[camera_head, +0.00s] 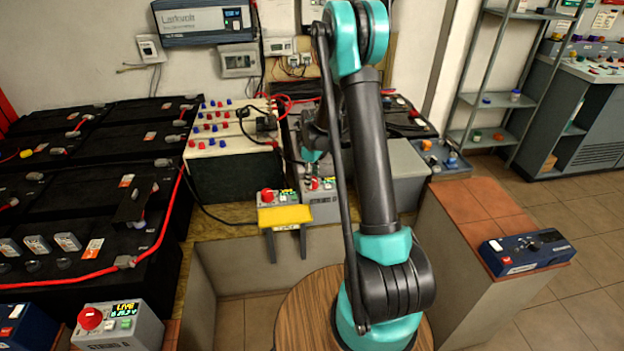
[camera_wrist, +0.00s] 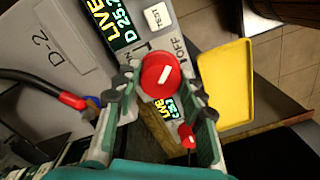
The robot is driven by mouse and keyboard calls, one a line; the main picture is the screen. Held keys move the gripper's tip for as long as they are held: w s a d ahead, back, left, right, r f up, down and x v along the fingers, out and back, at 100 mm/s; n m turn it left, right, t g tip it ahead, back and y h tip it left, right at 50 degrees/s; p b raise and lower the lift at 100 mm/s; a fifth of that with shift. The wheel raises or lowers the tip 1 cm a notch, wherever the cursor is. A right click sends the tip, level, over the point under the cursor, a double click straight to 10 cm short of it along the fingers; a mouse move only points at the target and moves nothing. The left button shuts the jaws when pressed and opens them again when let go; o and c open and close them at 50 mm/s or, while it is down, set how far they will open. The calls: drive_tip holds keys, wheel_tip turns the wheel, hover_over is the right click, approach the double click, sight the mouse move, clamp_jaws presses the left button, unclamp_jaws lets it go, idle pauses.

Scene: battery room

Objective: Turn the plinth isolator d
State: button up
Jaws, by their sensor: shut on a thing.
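The plinth isolator D is a grey box (camera_head: 323,206) in the head view, below my gripper. In the wrist view its display (camera_wrist: 112,22) reads LIVE and D 25.2, with a TEST button (camera_wrist: 154,17) beside it. Its round red knob (camera_wrist: 162,75) lies between my two fingers, and its white mark slants toward the upper right. ON and OFF labels (camera_wrist: 180,46) are printed near the knob. My gripper (camera_wrist: 160,82) is shut on this knob. In the head view my arm partly hides the box.
Isolator C (camera_head: 268,197) stands close on the left with its own red knob, and a yellow plate (camera_head: 285,217) is in front of it. Isolator A (camera_head: 122,325) is at the front left. Black batteries (camera_head: 85,180) with red cables fill the left. A blue device (camera_head: 525,250) lies on the right ledge.

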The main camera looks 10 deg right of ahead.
sight(313, 179)
drive_tip(key=m, duration=0.4)
drive_tip(key=shift+m, duration=2.3)
drive_tip(key=o, duration=0.9)
wheel_tip(313, 179, up, 12)
drive_tip(key=shift+d, duration=0.15)
